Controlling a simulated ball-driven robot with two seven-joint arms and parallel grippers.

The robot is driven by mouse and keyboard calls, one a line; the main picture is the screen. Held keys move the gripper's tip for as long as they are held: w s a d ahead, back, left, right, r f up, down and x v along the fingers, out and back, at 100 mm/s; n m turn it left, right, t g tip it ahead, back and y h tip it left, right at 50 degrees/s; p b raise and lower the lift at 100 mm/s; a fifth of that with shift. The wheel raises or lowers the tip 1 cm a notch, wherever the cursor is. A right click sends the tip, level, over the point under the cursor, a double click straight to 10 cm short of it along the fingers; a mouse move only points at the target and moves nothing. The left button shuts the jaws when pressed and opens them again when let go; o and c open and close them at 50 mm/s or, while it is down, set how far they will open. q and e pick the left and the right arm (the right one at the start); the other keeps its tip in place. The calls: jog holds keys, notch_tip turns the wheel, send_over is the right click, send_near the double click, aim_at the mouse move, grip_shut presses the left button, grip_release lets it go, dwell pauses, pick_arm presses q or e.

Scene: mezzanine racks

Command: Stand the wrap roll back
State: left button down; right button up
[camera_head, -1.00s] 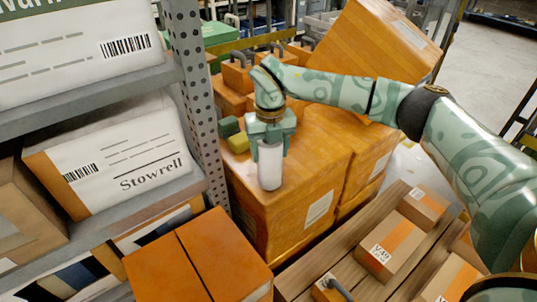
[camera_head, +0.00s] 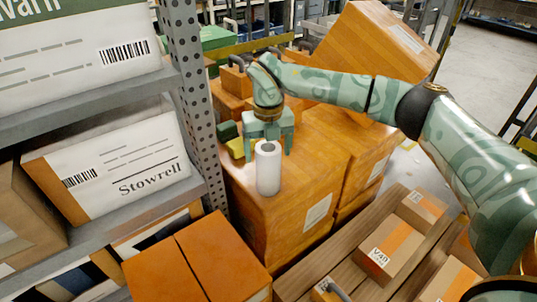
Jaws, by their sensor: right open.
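The white wrap roll (camera_head: 268,170) stands upright on top of an orange box (camera_head: 300,180), near the box's left side. The dark hole in its upper end shows. My right gripper (camera_head: 268,147) is open just behind the roll, pointing down with its fingers apart. The roll partly hides the space between the fingers, and a gap to the roll is hard to judge. My left gripper is not in view.
A green block (camera_head: 228,131) and a yellow block (camera_head: 236,148) lie left of my right gripper. A perforated rack post (camera_head: 200,110) rises close on the left. A large tilted orange box (camera_head: 375,45) is behind. Small cartons (camera_head: 390,248) lie on slats at lower right.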

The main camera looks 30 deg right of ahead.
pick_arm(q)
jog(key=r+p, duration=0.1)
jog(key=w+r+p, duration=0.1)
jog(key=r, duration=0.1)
pick_arm(e)
notch_tip(320, 180, up, 10)
pick_arm(q)
jog(key=shift+p, duration=0.3)
pick_arm(e)
jog(key=shift+f, duration=0.1)
